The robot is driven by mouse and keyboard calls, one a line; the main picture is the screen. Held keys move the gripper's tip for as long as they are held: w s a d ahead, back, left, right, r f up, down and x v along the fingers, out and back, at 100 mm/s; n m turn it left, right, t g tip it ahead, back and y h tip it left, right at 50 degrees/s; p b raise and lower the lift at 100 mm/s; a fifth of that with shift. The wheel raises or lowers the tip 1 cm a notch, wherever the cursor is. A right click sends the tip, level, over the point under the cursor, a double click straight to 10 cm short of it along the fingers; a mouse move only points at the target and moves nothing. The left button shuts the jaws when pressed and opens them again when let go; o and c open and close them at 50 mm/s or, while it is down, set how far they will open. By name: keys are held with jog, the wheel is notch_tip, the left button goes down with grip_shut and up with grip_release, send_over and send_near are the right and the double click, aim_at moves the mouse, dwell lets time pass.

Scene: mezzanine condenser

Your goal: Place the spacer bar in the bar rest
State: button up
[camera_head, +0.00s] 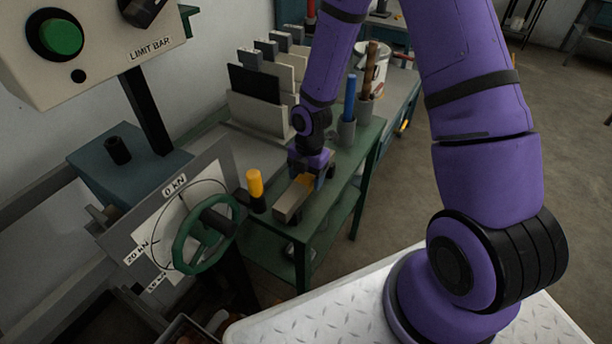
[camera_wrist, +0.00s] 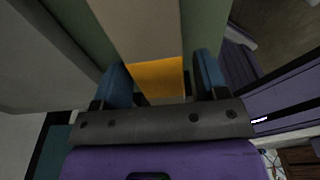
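The spacer bar (camera_head: 290,203) is a long grey-beige bar with an orange band near one end. It lies on the green bench beneath my gripper. In the wrist view the bar (camera_wrist: 140,30) runs up the picture, with its orange band (camera_wrist: 157,76) between the fingers. My gripper (camera_head: 308,176) points down over the banded end. In the wrist view its two blue fingers (camera_wrist: 163,80) stand either side of the bar, with a narrow gap showing on the right. I cannot tell for sure which thing is the bar rest.
Pale upright blocks with dark plates (camera_head: 262,112) stand behind the bar. Cups with a blue rod (camera_head: 350,98) and a brown rod stand to the right. A yellow-topped handle (camera_head: 255,184) and a green handwheel (camera_head: 205,232) are on the left. The green bench (camera_head: 318,212) has some bare top.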

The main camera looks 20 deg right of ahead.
jog(key=shift+r, duration=0.15)
jog(key=s+d+r+m+t+h, duration=0.1)
jog(key=d+r+m, duration=0.15)
jog(key=r, duration=0.85)
jog(key=s+d+r+m+t+h, duration=0.1)
jog(key=r+m, duration=0.3)
jog(key=r, duration=0.8)
jog(key=s+d+r+m+t, duration=0.3)
jog(key=s+r+m+t, duration=0.1)
jog(key=s+r+m, duration=1.3)
jog(key=shift+s+d+r+m+y, duration=0.2)
jog(key=shift+s+m+y, duration=0.2)
jog(key=shift+s+m, duration=0.55)
